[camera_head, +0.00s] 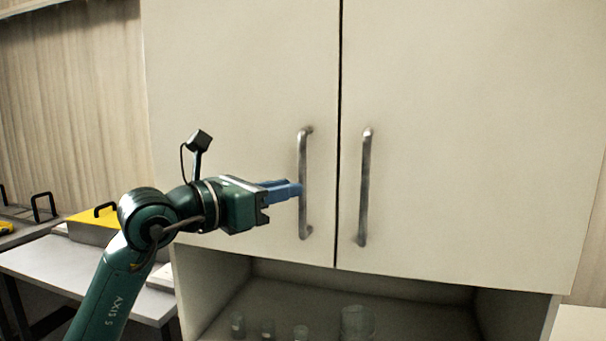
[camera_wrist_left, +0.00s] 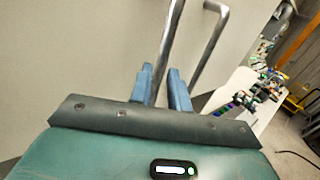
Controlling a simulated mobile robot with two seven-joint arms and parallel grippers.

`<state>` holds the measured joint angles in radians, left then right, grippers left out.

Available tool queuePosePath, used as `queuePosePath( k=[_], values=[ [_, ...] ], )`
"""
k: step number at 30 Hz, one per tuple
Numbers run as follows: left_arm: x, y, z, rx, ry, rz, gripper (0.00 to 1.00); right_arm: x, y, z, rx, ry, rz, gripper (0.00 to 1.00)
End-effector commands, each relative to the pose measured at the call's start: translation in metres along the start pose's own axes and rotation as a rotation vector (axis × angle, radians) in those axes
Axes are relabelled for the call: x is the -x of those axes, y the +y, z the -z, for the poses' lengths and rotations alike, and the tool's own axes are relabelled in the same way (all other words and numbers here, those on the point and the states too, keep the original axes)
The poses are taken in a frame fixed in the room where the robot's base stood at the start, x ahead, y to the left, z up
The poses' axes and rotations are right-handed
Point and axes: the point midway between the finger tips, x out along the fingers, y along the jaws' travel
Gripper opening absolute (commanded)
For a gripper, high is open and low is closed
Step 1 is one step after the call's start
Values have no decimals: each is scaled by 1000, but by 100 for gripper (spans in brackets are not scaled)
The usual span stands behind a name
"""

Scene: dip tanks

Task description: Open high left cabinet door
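The high left cabinet door (camera_head: 235,90) is a pale panel, closed flush beside the right door. Its upright metal handle (camera_head: 303,215) is near its right edge. My left gripper (camera_head: 297,188) has its blue fingertips at the middle of this handle. In the left wrist view, the fingers (camera_wrist_left: 161,72) stand apart with the handle bar (camera_wrist_left: 175,40) passing between them. The bar lies close to the left finger, with a gap to the right finger. The door is shut. My right gripper is not in view.
The right door (camera_head: 480,120) has its own handle (camera_head: 365,185) close by on the right. Below is an open shelf with several glass vessels (camera_head: 357,322). At left stands a grey table (camera_head: 75,265) with a yellow-topped box (camera_head: 93,226).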

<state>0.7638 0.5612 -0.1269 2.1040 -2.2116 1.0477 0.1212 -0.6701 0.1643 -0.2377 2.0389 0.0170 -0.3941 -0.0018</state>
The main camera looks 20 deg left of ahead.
Motion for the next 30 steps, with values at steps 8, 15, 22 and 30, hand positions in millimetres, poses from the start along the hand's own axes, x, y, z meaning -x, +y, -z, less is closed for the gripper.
queuePosePath(
  k=[8, 15, 22, 30],
  values=[
    [-40, 0, -2, 3, -1, 1, 18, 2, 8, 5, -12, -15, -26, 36],
    [-47, 0, 0, 0, -1, 0, 18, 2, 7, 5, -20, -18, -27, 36],
    [-47, 0, 0, 1, -1, 0, 12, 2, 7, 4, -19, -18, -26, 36],
    [-47, 0, 0, 1, -1, 0, 0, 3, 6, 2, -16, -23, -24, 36]
  ],
)
